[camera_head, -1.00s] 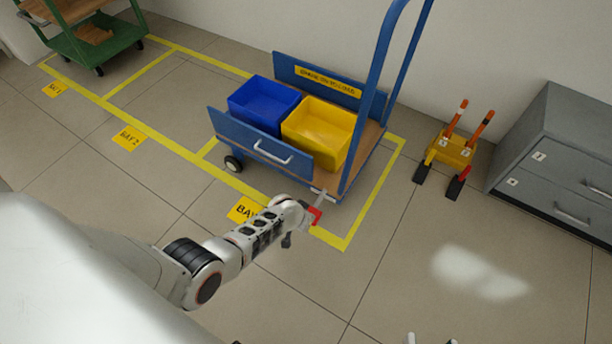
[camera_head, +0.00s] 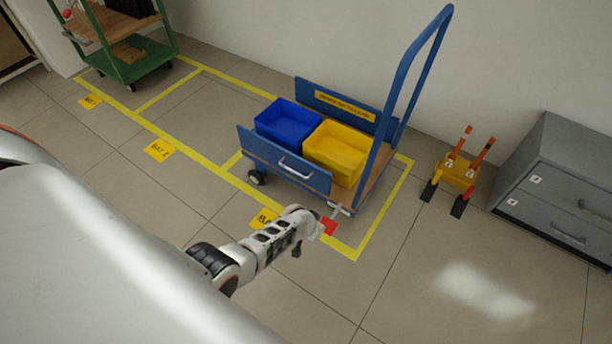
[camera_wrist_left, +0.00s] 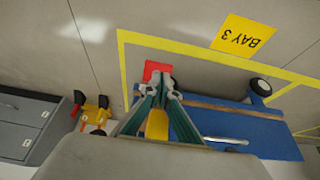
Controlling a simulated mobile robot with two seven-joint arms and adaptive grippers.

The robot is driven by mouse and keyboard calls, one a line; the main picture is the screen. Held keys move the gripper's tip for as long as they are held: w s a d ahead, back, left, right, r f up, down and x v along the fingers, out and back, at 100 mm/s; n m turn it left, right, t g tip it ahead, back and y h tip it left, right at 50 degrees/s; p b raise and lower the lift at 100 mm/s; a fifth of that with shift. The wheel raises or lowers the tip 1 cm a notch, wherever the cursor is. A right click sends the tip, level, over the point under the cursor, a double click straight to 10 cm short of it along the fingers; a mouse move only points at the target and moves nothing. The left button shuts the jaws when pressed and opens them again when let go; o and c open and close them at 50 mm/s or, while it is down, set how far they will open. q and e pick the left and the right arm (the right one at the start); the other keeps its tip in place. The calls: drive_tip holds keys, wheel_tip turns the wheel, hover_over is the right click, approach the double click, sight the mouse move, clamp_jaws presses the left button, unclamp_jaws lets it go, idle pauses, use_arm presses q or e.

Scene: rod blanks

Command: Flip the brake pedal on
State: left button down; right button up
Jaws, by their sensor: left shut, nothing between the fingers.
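The blue cart (camera_head: 290,170) stands in a yellow-outlined bay with its tall push handle at the right end. The red brake pedal (camera_head: 328,227) is low at that end, beside a grey metal bracket (camera_head: 339,210). My left gripper (camera_head: 316,224) is at the pedal, its tips partly hidden in the head view. In the left wrist view the shut fingertips (camera_wrist_left: 160,88) are right at the red pedal (camera_wrist_left: 157,70), overlapping its lower edge. Nothing is held. I cannot tell whether they touch, nor the pedal's exact tilt. My right gripper is out of view.
The cart carries a blue bin (camera_head: 288,122) and a yellow bin (camera_head: 338,150). A yellow stand with orange-tipped posts (camera_head: 457,170) and a grey drawer cabinet (camera_head: 550,180) are at the right. A green cart (camera_head: 130,65) is at the back left. The front right floor is clear.

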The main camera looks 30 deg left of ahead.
use_arm(q)
drive_tip(key=s+r+p, duration=0.1)
drive_tip(key=s+r, duration=0.1)
drive_tip(key=shift+s+r+p, duration=0.3)
drive_tip(key=shift+s+p, duration=0.05)
drive_tip(key=shift+p, duration=0.05)
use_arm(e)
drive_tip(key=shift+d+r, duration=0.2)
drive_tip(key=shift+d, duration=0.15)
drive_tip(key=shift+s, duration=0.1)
